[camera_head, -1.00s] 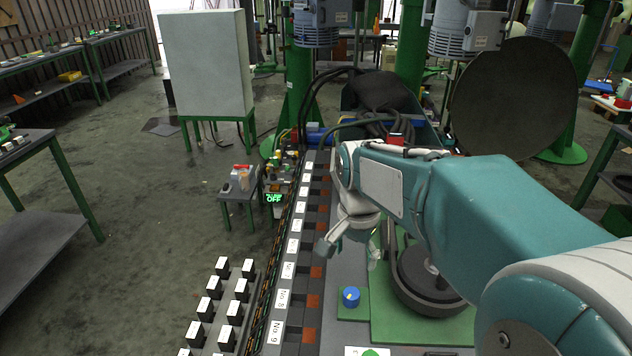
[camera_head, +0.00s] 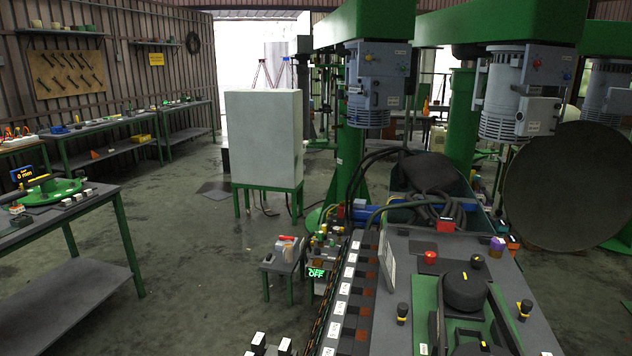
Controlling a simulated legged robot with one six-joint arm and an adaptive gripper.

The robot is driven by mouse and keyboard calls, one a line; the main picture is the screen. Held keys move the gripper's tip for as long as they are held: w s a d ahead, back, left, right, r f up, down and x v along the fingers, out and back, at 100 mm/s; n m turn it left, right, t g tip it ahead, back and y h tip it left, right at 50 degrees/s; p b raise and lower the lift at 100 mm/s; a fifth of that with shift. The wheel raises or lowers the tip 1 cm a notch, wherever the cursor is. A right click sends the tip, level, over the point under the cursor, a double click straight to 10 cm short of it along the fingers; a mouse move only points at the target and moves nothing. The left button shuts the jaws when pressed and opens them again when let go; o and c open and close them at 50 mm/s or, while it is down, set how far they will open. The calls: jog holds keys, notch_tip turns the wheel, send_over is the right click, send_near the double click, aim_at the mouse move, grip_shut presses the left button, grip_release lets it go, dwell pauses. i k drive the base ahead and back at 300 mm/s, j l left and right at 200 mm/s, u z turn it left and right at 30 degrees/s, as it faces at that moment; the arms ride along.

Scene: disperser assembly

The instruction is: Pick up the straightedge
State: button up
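I cannot pick out the straightedge with certainty. A thin, pale upright plate (camera_head: 387,264) stands at the left edge of the machine bench, but I cannot tell what it is. My gripper and arm are out of view, so whether it holds anything is hidden.
The machine bench (camera_head: 408,337) carries knobs and a round dark part (camera_head: 465,291). A small stool (camera_head: 283,263) and a light cabinet (camera_head: 265,140) stand to its left. A work table (camera_head: 65,220) holds a green round device (camera_head: 52,191). Open floor (camera_head: 190,270) lies between.

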aim_at(444, 224)
jog(key=k+l+u, duration=0.2)
jog(key=k+l, duration=0.35)
jog(key=l, duration=0.2)
jog(key=k+l+u, duration=0.15)
jog(key=k+l, duration=0.5)
jog(key=i+l+u, duration=0.1)
jog(key=l+u, duration=0.2)
jog(key=l, duration=0.7)
jog(key=l+u, duration=0.3)
jog(key=l, duration=0.75)
jog(key=i+l+u, duration=0.15)
jog(key=l, duration=0.35)
jog(key=i+l+u, duration=0.15)
jog(key=l, duration=0.35)
jog(key=i+l+u, duration=0.15)
jog(key=l, duration=0.4)
jog(key=l+u, duration=0.15)
jog(key=l, duration=0.35)
jog(key=i+l+u, duration=0.2)
jog(key=i+l, duration=0.2)
jog(key=l, duration=0.2)
jog(key=i+l+u, duration=0.1)
jog(key=l, duration=0.2)
jog(key=i+l+u, duration=0.1)
jog(key=l, duration=0.25)
jog(key=i+l+u, duration=0.1)
jog(key=i+l, duration=0.65)
jog(key=i, duration=0.2)
jog(key=u, duration=0.05)
